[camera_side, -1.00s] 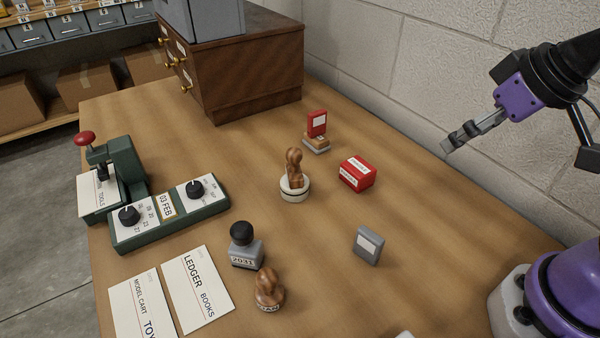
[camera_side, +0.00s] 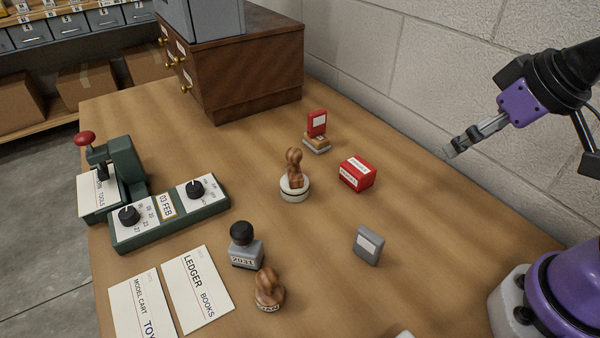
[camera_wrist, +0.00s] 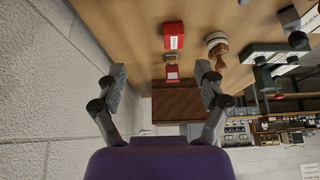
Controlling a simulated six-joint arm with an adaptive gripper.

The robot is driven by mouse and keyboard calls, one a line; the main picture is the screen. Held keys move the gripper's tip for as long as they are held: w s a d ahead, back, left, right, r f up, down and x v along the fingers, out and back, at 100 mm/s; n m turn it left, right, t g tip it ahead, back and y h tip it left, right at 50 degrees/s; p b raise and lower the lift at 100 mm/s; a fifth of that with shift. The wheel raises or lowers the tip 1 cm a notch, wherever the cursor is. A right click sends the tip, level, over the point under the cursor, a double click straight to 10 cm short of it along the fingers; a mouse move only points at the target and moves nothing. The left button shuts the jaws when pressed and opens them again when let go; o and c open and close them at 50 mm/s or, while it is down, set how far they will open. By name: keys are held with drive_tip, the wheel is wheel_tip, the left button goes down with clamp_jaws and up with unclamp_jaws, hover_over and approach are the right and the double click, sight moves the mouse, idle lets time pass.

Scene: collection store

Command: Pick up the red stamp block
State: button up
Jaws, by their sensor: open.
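A red block (camera_side: 356,174) with white labels lies on the wooden table, right of the middle in the side view. It also shows at the top of the wrist view (camera_wrist: 173,36). Behind it, a second red piece (camera_side: 317,123) with a white label stands upright on a wooden and grey base, and this shows in the wrist view (camera_wrist: 172,73) too. My gripper (camera_side: 453,150) is open and empty, raised to the right of both red things and apart from them. In the wrist view its two fingers (camera_wrist: 160,70) are spread wide with nothing between them.
A round wooden-handled stamp (camera_side: 294,180) stands left of the red block. A grey labelled block (camera_side: 368,245) is in front. A black-topped stamp (camera_side: 245,247), another wooden stamp (camera_side: 268,290) and a green device (camera_side: 170,220) are left. A drawer cabinet (camera_side: 245,75) and a wall (camera_side: 450,80) lie behind.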

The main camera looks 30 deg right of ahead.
drive_tip(key=shift+o, duration=0.9)
drive_tip(key=shift+w, duration=0.1)
